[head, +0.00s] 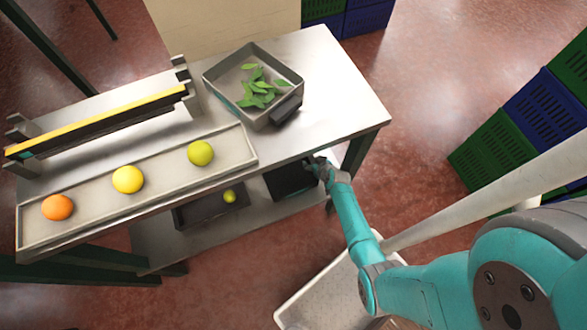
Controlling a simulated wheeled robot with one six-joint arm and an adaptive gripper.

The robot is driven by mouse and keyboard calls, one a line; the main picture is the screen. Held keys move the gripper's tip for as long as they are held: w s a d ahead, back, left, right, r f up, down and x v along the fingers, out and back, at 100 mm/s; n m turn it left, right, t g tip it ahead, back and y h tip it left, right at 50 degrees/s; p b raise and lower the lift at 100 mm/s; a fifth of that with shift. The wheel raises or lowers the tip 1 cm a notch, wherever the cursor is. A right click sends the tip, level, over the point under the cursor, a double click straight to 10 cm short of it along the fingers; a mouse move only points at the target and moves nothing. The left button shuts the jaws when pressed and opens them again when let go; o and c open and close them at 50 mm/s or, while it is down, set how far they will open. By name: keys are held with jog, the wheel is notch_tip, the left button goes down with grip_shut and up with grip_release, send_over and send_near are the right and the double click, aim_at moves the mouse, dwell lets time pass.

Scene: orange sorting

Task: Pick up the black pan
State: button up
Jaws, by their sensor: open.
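A black pan (287,184) shows on the lower shelf, partly under the tabletop's front edge. My gripper (313,163) is open at the table's front edge, close beside the upper right of this pan. Whether the fingers touch the pan or reach around its rim is too small to tell. Another dark pan (190,217) lies further left on the lower shelf with a small yellow-green fruit (229,197) in it. A grey square pan (222,70) with green leaves (260,88) and a dark handle block (287,108) stands on the tabletop.
The steel table (345,85) carries a long tray (225,170) with an orange (57,207), a yellow fruit (128,179) and a green fruit (201,153). A white bin (315,305) stands below my arm. Crates (490,145) are stacked at right.

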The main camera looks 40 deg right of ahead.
jog(key=shift+x, duration=1.1)
grip_shut()
jog(key=shift+r, duration=0.15)
